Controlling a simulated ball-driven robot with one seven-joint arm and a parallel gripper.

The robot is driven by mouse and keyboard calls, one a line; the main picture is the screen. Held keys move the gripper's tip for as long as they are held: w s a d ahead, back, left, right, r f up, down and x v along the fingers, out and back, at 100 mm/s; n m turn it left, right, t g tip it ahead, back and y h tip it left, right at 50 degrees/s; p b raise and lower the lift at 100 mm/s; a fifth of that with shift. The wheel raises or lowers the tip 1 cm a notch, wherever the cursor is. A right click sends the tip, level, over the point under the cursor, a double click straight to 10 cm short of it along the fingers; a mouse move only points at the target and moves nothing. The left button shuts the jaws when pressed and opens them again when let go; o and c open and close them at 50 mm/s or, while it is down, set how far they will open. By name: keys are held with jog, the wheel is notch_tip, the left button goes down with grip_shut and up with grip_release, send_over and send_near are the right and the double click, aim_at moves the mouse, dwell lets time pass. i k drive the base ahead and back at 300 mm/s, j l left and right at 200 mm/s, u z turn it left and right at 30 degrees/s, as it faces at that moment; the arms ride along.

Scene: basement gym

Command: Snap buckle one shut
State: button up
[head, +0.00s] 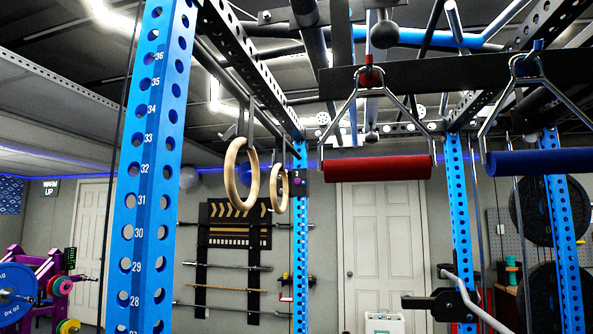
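I cannot make out any buckle in the head view. Two wooden gym rings (241,173) hang on straps from the overhead frame at centre left. Any buckle on those straps is too small or too dark to tell. My gripper is not in view.
A blue rack upright (150,160) stands close at the left. A red-grip handle (377,168) and a blue-grip handle (540,162) hang from above at the right. A dark block with a bent grey bar (468,300) juts out low right. Wall-mounted bars (233,267) and doors are behind.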

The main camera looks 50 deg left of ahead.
aim_at(232, 131)
jog(key=k+j, duration=0.15)
jog(key=j, duration=0.35)
jog(key=k+j, duration=0.15)
jog(key=j, duration=0.4)
jog(key=k+j, duration=0.15)
jog(key=j, duration=0.35)
jog(key=k+j+u, duration=0.1)
jog(key=j, duration=0.45)
jog(key=k+j, duration=0.2)
jog(key=j, duration=0.3)
jog(key=k+j, duration=0.1)
jog(key=j, duration=0.45)
jog(key=k+j, duration=0.15)
jog(key=j, duration=0.35)
jog(key=k+j+u, duration=0.1)
jog(key=j, duration=0.9)
jog(key=i+j+u, duration=0.15)
jog(key=i+u, duration=0.3)
jog(key=i, duration=0.4)
jog(key=i+l+u, duration=0.15)
jog(key=i+u, duration=0.25)
jog(key=i, duration=0.4)
